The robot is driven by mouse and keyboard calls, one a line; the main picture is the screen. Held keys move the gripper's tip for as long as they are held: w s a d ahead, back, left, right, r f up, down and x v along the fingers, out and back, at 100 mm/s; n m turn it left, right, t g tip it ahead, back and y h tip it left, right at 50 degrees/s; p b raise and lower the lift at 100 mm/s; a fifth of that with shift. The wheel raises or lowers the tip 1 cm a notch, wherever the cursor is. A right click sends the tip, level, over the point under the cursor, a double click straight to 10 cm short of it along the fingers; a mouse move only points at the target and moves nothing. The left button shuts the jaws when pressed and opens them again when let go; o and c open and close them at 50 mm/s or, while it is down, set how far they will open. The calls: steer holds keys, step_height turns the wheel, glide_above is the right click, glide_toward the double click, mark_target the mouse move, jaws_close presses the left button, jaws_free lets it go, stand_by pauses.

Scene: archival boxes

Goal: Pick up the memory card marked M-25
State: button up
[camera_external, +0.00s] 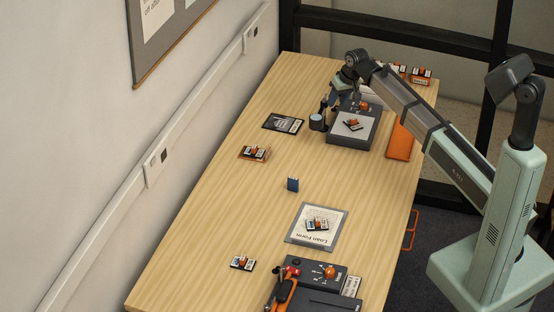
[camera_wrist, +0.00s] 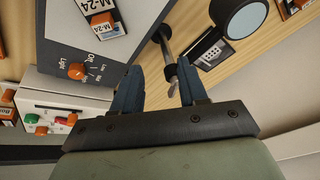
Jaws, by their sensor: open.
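My gripper (camera_external: 344,98) is over the far part of the table, beside the light box (camera_external: 352,142). In the wrist view my gripper (camera_wrist: 158,72) is open, with two dark blue fingers apart. A thin dark stem with a grey tip shows between or behind them; I cannot tell whether it touches. A memory card marked M-24 (camera_wrist: 101,18) lies on the light box (camera_wrist: 60,38), left of the fingers. Similar cards lie on the table (camera_external: 242,263), on the Loan Form (camera_external: 317,224) and on an orange-brown base (camera_external: 254,153). I cannot read M-25 on any card.
A dark round cup-like object (camera_external: 317,122) stands left of the light box. A dark framed card (camera_external: 283,123) lies farther left. An orange folder (camera_external: 399,140) lies at the right edge. A control box (camera_external: 316,275) fills the near end.

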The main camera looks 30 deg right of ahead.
steer(key=s+a+r+n, duration=0.1)
steer(key=s+a+r, duration=0.15)
steer(key=a, duration=0.65)
steer(key=s+a+r+n, duration=0.1)
steer(key=a+r, duration=0.2)
steer(key=a, duration=0.6)
steer(key=n+g+h, duration=0.1)
steer(key=n+g, duration=0.3)
steer(key=n, duration=0.1)
glide_above(294, 178)
step_height(294, 178, down, 4)
steer(key=f, duration=0.5)
steer(key=s+f, duration=0.1)
steer(key=f, duration=0.1)
steer(key=shift+a+f, duration=0.1)
steer(key=shift+f, duration=0.1)
steer(key=shift+w+f, duration=0.2)
steer(key=shift+f, duration=1.45)
steer(key=shift+w+f, duration=0.2)
steer(key=shift+f, duration=1.45)
jaws_close()
